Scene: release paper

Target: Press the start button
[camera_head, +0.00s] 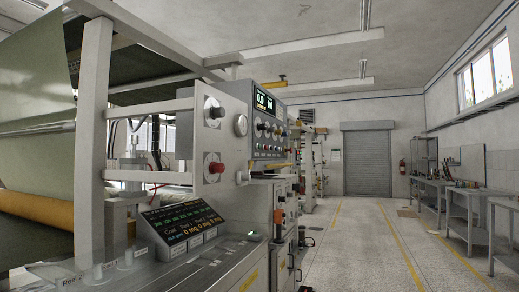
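A machine control panel (269,125) stands in the middle of the view, with two lit green displays and rows of small knobs and buttons. Its labels are too small to read, so I cannot tell which is the start button. Left of it, a white frame post carries a black knob (217,112) and a red knob (217,167). A tilted black screen (182,222) with green and yellow text sits lower down on the machine's ledge. My gripper is not in view.
A large paper roll machine with an orange-brown roller (40,212) fills the left. A clear aisle (365,240) with yellow floor lines runs to a grey shutter door (367,163). Metal workbenches (467,212) line the right wall.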

